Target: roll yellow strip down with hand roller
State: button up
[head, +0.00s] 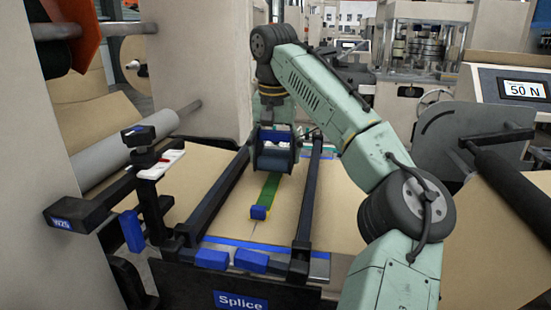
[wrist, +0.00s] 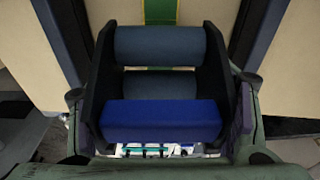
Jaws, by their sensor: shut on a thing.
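My gripper (wrist: 160,108) is shut on the hand roller (wrist: 160,85), a black frame with two dark rollers and a bright blue bar. The roller also shows in the head view (head: 274,152), over the far part of the splice bed. The strip (head: 267,188) looks mostly green with a little yellow and runs from below the roller toward the near edge. A blue and yellow tab (head: 259,212) sits at its near end. In the wrist view the strip (wrist: 160,12) appears beyond the roller. I cannot tell whether the roller touches it.
Black rails (head: 214,197) and (head: 307,200) flank the brown paper on the bed. Blue blocks (head: 250,261) sit along its front edge, above the "Splice" sign (head: 240,300). A post with a red-and-white piece (head: 161,163) stands left. A panel at right reads 50 N (head: 524,89).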

aim_at(275, 131)
jog(key=shift+r, duration=2.25)
jog(key=shift+s+f, duration=0.1)
